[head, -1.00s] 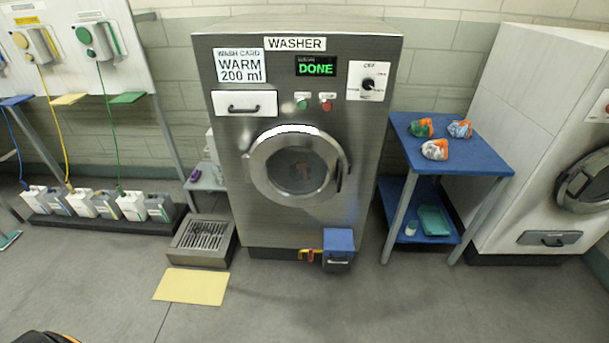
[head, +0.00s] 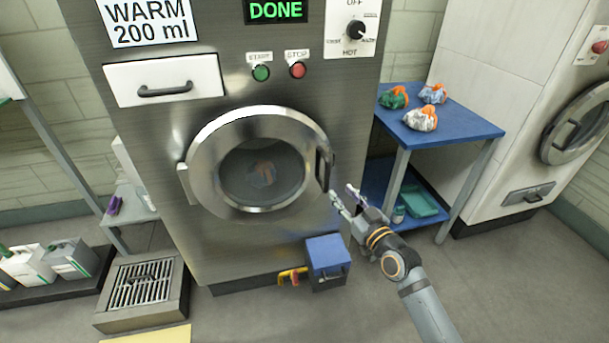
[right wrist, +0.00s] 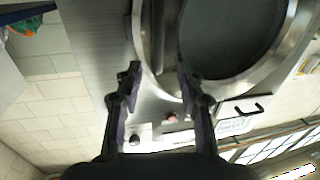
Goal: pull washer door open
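The washer (head: 245,235) is a steel cabinet, and its display reads DONE. Its round door (head: 205,180) is shut, with a dark window showing something orange and grey inside. The dark vertical door handle (head: 324,170) is on the door's right side. My right gripper (head: 343,193) is open and empty just right of and a little below the handle, apparently short of it. In the right wrist view the two spread fingers (right wrist: 160,85) point toward the door rim, with the dark handle (right wrist: 158,35) ahead between them. My left gripper is not in view.
A blue two-level table (head: 455,128) with several bundles stands right of the washer. A blue box (head: 326,254) juts out at the washer's lower front. A floor drain grate (head: 140,288) is at lower left.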

